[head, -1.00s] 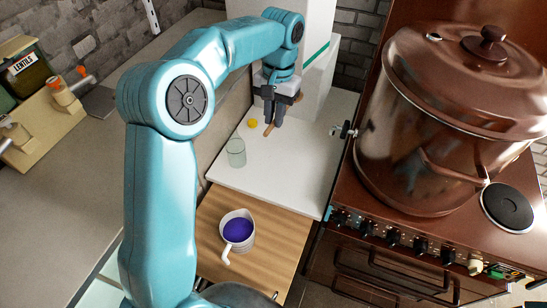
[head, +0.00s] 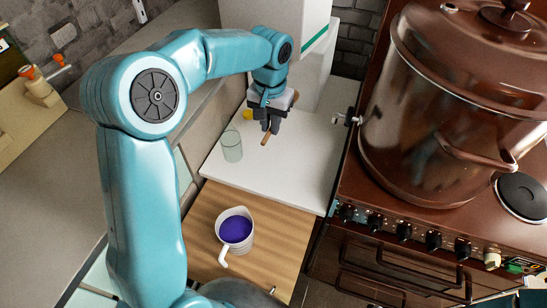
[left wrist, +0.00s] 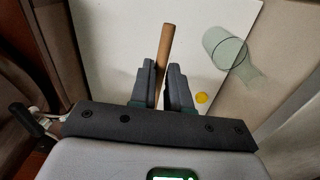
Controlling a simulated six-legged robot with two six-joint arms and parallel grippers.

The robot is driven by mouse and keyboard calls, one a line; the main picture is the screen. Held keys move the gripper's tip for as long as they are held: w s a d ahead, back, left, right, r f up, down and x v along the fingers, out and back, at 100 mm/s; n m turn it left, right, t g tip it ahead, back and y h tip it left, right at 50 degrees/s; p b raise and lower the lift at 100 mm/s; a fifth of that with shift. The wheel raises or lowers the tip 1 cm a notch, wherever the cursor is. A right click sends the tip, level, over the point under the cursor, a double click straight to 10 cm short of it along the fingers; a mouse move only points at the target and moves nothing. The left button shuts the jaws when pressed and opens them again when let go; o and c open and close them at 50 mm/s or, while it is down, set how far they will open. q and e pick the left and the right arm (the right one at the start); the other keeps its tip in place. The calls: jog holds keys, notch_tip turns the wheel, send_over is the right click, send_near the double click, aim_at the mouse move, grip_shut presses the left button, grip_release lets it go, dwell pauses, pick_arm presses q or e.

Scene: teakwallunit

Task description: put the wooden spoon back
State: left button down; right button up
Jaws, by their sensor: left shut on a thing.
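My left gripper (head: 269,127) is over the white surface at the back. It is shut on the wooden spoon (head: 265,139), whose brown handle end sticks out below the fingers. In the left wrist view the gripper (left wrist: 163,68) has the handle (left wrist: 167,44) between its fingers, slightly tilted, over the white surface. The rest of the spoon is hidden by the gripper. I cannot tell whether the spoon touches the surface. My right gripper is not in view.
A clear glass (head: 231,146) and a small yellow thing (head: 247,114) are on the white surface (head: 275,180). A white jug (head: 235,230) with purple contents stands on the wooden board (head: 275,245) in front. A large brown pot (head: 415,130) is on the stove at right.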

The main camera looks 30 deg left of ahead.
pick_arm(q)
send_over(271, 168)
notch_tip(271, 168, down, 11)
jog(key=shift+f, duration=0.1)
jog(key=shift+s+f, duration=0.1)
jog(key=shift+f, duration=0.35)
notch_tip(271, 168, down, 4)
jog(key=shift+r, duration=0.2)
jog(key=shift+f, duration=0.2)
jog(key=c, duration=1.1)
grip_release()
jog(key=shift+r, duration=0.2)
